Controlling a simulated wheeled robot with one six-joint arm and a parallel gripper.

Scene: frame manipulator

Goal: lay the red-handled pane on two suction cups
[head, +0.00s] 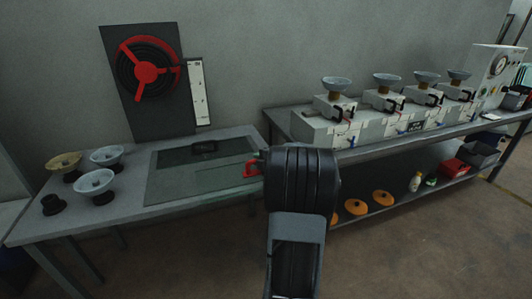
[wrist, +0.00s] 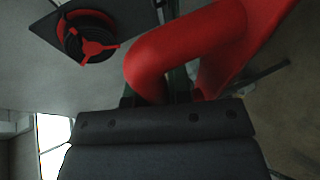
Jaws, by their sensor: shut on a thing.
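The see-through pane (head: 190,178) lies flat on or just over the grey left table; I cannot tell if it touches. Its red handle (head: 250,169) is at its right edge. My gripper (head: 261,160) is shut on this handle, with my arm hiding part of it. In the wrist view the red handle (wrist: 190,50) looms large at the jaws (wrist: 165,99). Several cups stand on grey boxes on the right bench: pale cups (head: 337,83), (head: 387,79), (head: 426,77) and (head: 459,75). Two pale cups (head: 106,156), (head: 94,182) and a yellowish cup (head: 63,163) stand on the left table.
A black base (head: 52,204) sits at the left table's front left. A dark panel with a red-spoked reel (head: 146,68) leans at the wall. A gauge box (head: 496,66) is at the right bench's far end. Orange discs (head: 356,207) lie on its lower shelf. Floor at right is clear.

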